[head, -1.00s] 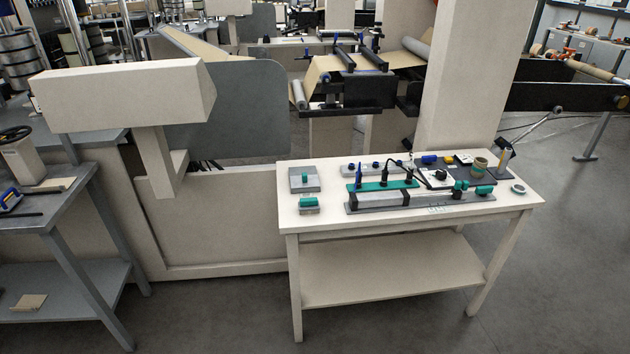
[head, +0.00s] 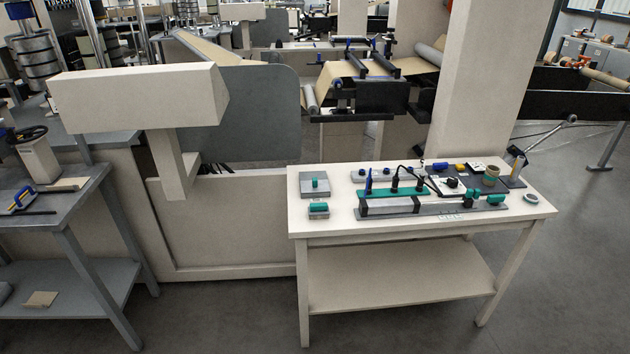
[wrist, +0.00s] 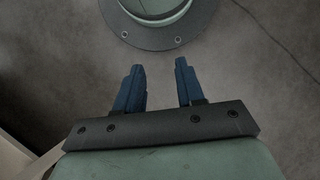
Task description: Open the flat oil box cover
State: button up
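A flat grey box with a lid and a green knob (head: 314,183) sits at the back left of the white table in the head view. A smaller grey block with a green top (head: 319,210) sits just in front of it. I cannot tell for certain which is the oil box; both look closed. My gripper (wrist: 160,64) shows only in the wrist view. Its two blue fingers are apart with nothing between them, above bare grey floor. It is away from both boxes.
A cream overhanging machine housing (head: 135,98) stands left of the table. A grey bench (head: 60,215) is farther left. Floor in front is clear.

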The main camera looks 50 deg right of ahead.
jog(key=shift+o, duration=0.6)
jog(key=w+r+t, duration=0.2)
jog(key=w+r, duration=0.4)
jog(key=w, duration=0.6)
jog(key=shift+w+r+t, duration=0.2)
jog(key=shift+r+t, duration=0.1)
jog(key=shift+r, duration=0.05)
jog(key=w+d+r+m+t, duration=0.1)
jog(key=w+d+r+t, duration=0.1)
jog(key=w+d+r, duration=0.8)
jog(key=w+d+r+m+t, duration=0.1)
jog(key=w+d+r+m, duration=0.1)
jog(key=w+d+r, duration=0.8)
jog(key=m, duration=0.6)
send_near(315, 179)
notch_tip(315, 179, down, 10)
jog(key=shift+r, duration=0.15)
